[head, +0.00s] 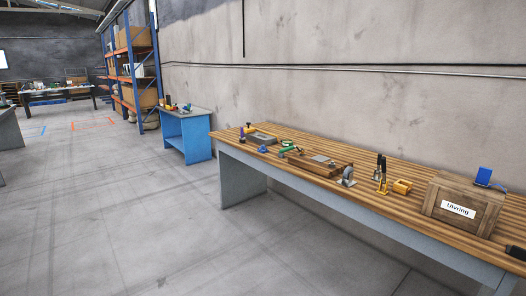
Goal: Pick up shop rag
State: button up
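I cannot pick out the shop rag for certain in the head view. A small flat grey piece (320,158) lies by a brown wooden block (318,166) on the slatted wooden workbench (385,202); it is too small to tell whether it is cloth. A blue item (484,176) shows at the wooden crate on the right; its material is unclear. My gripper is not in view.
The wooden crate (462,207) with a white label stands at the bench's right. Hand tools and yellow items (401,186) lie along the bench. A blue cabinet (187,135) and tall shelving (138,70) stand behind. The concrete floor (130,215) at left is clear.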

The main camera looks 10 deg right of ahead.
aim_at(262, 149)
jog(key=i+j+u, duration=0.1)
jog(key=i+u, duration=0.25)
jog(key=i, duration=0.55)
jog(key=i+u, duration=0.1)
jog(key=i, duration=1.8)
